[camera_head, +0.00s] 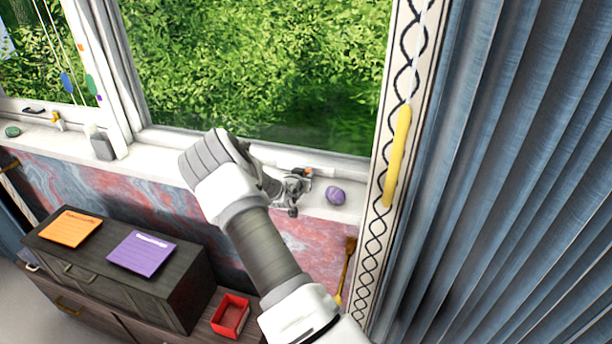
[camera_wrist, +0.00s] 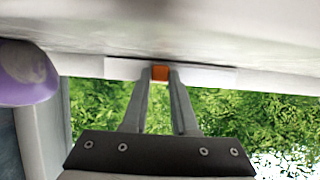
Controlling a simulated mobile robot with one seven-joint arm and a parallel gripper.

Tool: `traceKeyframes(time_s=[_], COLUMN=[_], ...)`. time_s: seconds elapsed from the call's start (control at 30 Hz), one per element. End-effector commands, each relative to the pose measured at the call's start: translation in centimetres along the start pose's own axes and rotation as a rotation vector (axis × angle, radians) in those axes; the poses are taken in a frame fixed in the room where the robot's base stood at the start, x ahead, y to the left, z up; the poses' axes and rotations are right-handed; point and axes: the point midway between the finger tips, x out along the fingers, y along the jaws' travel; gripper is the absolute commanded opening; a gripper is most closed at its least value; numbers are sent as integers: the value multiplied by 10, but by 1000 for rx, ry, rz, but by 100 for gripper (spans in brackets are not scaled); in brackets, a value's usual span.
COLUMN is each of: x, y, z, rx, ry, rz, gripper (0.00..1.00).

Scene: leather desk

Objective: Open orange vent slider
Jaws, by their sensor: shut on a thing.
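The orange vent slider (camera_head: 309,172) is a small orange piece on the bottom rail of the window frame. It also shows in the wrist view as a small orange block (camera_wrist: 160,73) on a pale strip. My gripper (camera_head: 303,176) reaches to the window's lower rail. In the wrist view its two fingers (camera_wrist: 160,80) stand on either side of the orange block and are shut on it. In the head view the gripper hides part of the slider and the rail.
A purple ball (camera_head: 335,196) lies on the sill just right of my gripper; it also shows in the wrist view (camera_wrist: 25,75). A yellow handle (camera_head: 397,157) hangs by the blue curtain (camera_head: 520,180). A dark drawer cabinet (camera_head: 110,260) and red tray (camera_head: 231,315) stand below.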

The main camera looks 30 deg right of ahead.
Motion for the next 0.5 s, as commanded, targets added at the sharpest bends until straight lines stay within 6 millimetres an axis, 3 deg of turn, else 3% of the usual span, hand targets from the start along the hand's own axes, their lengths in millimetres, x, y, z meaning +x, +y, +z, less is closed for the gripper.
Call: traceKeyframes(time_s=[0.17, 0.5], x=[0, 1], y=[0, 28], z=[0, 0], rx=[0, 2], ry=[0, 2], rz=[0, 0], gripper=[0, 0])
